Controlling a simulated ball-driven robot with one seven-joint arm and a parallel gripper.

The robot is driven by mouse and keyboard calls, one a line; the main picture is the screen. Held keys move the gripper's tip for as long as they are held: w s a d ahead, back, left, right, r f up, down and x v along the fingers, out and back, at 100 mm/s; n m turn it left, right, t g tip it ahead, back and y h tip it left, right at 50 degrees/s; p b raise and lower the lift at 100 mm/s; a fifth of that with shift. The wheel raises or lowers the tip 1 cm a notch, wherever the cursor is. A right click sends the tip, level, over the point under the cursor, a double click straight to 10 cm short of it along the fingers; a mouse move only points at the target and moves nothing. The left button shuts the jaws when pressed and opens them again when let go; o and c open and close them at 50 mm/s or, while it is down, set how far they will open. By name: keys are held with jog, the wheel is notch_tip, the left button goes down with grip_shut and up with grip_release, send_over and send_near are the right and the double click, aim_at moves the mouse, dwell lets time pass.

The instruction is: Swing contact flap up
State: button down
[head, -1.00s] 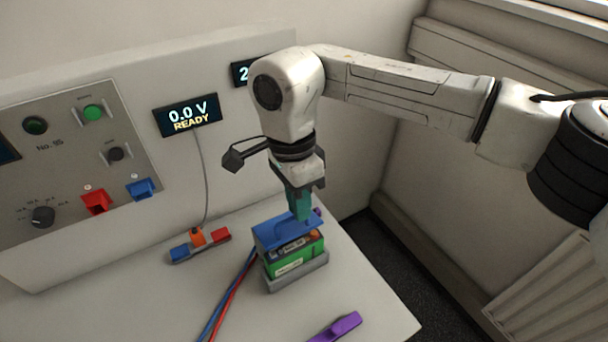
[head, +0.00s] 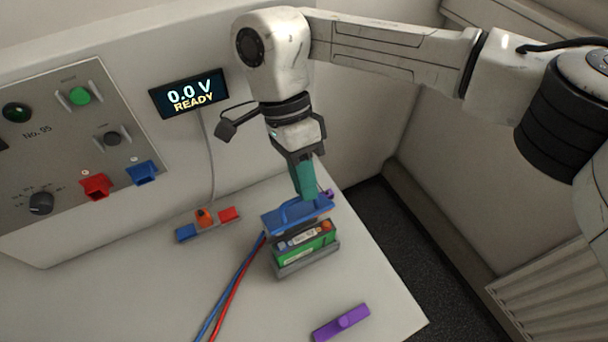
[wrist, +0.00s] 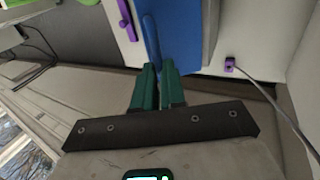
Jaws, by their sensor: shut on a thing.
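The blue contact flap (head: 283,220) sits over the green battery (head: 308,246) in its grey holder (head: 290,270) on the bench. The flap is tilted up, with a gap between it and the battery top. My gripper (head: 310,197) is at the flap's upper side, its teal fingers pointing down. In the wrist view my gripper (wrist: 156,66) is shut on a thin blue part (wrist: 150,38) of the flap. The fingers hide some of the flap's far edge.
Red and blue cables (head: 234,285) run forward from the holder. A purple piece (head: 341,322) lies at the front right. A small block (head: 208,224) with red, orange and blue parts is left of the holder. The panel wall with its "0.0 V READY" display (head: 190,93) stands behind.

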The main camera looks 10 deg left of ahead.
jog(key=c, duration=1.2)
grip_release()
jog(key=shift+r, duration=0.55)
jog(key=s+d+r+b, duration=0.4)
jog(key=s+r, duration=0.8)
jog(key=s, duration=0.1)
jog(key=shift+s, duration=0.15)
jog(key=shift+d, duration=0.1)
